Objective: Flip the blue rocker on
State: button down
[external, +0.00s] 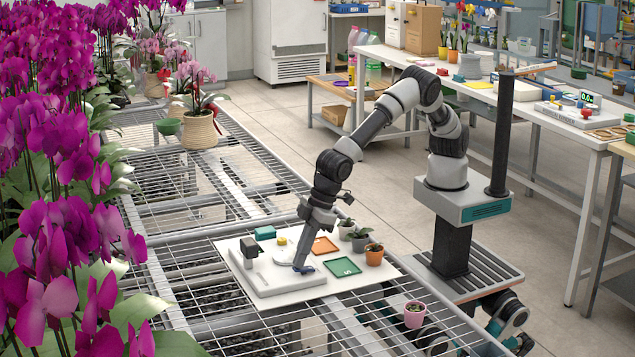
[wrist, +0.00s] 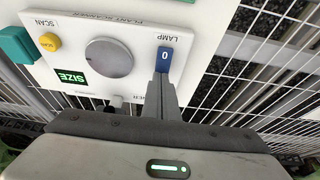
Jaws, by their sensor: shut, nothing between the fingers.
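The blue rocker (wrist: 168,52) sits on the white panel (wrist: 135,82), beside the word LAMP, and shows a white 0 mark. In the wrist view my gripper (wrist: 163,78) is shut and empty, its fingertips over the rocker's lower end and hiding that part. I cannot tell if they touch it. In the external view my gripper (external: 302,266) points down at the front right of the white panel (external: 268,282), with a bit of blue at its tip. The rocker's tilt is not clear.
Small potted plants (external: 374,255) stand right of the gripper. Orchids (external: 60,160) crowd the left; open mesh bench surrounds the board.

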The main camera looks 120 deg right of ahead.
jog(key=shift+w+r+p, duration=0.15)
jog(key=shift+p, duration=0.45)
jog(key=shift+w+g+p, duration=0.1)
jog(key=shift+g+p, duration=0.3)
jog(key=shift+p, duration=0.3)
jog(key=shift+a+f+b, duration=0.1)
jog(key=shift+f+b, duration=0.35)
jog(key=shift+f, duration=0.05)
jog(key=shift+r, duration=0.1)
jog(key=shift+s+r, duration=0.1)
jog(key=shift+s, duration=0.8)
